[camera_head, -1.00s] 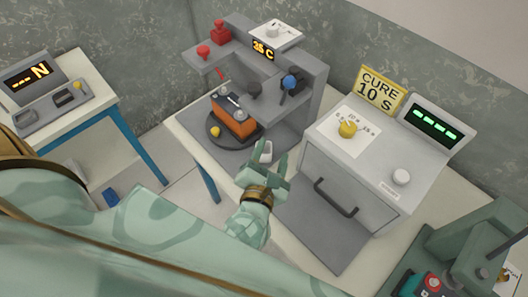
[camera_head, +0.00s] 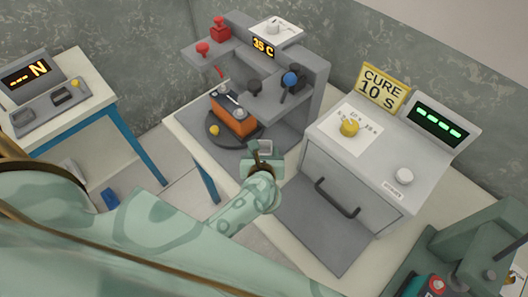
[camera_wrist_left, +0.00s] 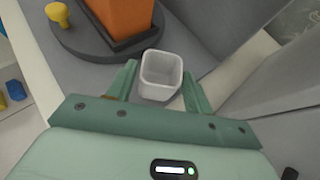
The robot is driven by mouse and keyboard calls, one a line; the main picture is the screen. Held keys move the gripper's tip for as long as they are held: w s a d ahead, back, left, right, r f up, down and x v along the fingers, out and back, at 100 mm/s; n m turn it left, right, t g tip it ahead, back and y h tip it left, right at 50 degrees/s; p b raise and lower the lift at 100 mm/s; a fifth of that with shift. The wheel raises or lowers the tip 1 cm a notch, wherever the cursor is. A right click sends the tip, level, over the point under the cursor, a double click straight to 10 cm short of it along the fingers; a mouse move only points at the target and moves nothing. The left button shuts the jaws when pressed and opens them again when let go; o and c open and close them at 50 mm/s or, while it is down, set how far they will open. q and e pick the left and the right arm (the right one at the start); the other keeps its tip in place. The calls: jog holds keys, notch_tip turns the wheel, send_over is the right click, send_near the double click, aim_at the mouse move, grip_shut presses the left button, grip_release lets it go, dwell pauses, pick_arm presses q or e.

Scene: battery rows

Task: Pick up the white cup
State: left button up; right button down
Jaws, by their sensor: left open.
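The white cup (camera_wrist_left: 160,75) is a small, square-mouthed, empty-looking cup standing on the grey base plate. In the left wrist view it lies between the two fingers of my left gripper (camera_wrist_left: 158,92), which is open; I cannot tell whether a finger touches it. My right gripper is in no view.
An orange battery (camera_head: 232,121) stands on a dark round turntable (camera_head: 213,138) behind the cup, with a yellow knob beside it. A grey cure oven (camera_head: 345,188) with a black handle stands close on the right. Floor and a side table lie left.

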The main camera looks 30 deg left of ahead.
aim_at(264, 144)
pick_arm(q)
jog(key=x, duration=0.4)
jog(key=shift+w+a+b, duration=0.1)
jog(key=shift+w+b, duration=0.2)
jog(key=shift+b, duration=0.05)
jog(key=c, duration=0.6)
